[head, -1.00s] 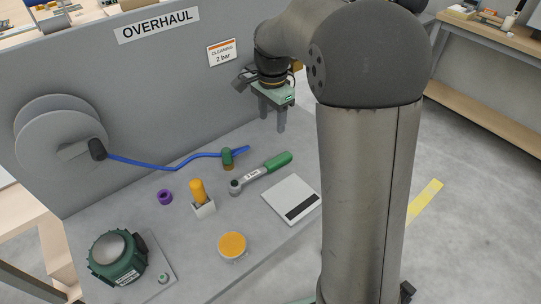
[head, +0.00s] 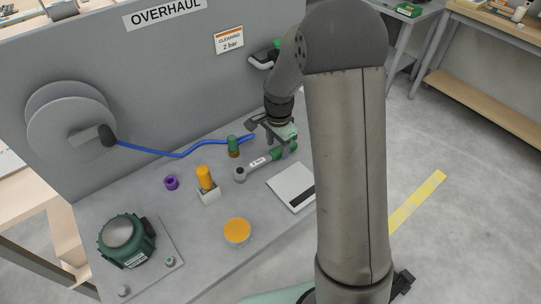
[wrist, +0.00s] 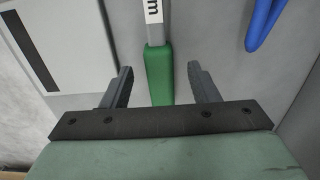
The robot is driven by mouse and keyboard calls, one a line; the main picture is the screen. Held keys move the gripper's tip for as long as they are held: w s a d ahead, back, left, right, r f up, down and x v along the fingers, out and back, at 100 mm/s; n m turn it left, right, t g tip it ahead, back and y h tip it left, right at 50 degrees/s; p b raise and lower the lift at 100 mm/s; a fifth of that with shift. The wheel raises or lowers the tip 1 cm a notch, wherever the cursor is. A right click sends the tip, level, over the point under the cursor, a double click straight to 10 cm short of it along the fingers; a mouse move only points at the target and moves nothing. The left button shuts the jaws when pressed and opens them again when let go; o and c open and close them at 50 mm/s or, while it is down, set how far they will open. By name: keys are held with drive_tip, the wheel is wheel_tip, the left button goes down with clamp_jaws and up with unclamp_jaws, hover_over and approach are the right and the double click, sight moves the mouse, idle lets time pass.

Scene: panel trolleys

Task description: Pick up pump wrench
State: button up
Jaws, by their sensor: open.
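The pump wrench (head: 257,163) lies on the grey bench, with a round metal head at its left end, a pale labelled shaft and a green handle. My gripper (head: 281,151) is over the handle end and partly hides it. In the wrist view the green handle (wrist: 158,78) runs between the two dark fingers of my open gripper (wrist: 159,70), with a gap on each side. The fingers do not touch it. I cannot tell how far above the bench the fingertips are.
A white scale-like plate (head: 287,180) lies close in front of the handle. A blue hose (head: 190,153) with a green-brass nozzle (head: 233,147) lies behind the wrench.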

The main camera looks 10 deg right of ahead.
drive_tip(key=shift+f, duration=1.25)
clamp_jaws()
drive_tip(key=shift+r, duration=0.1)
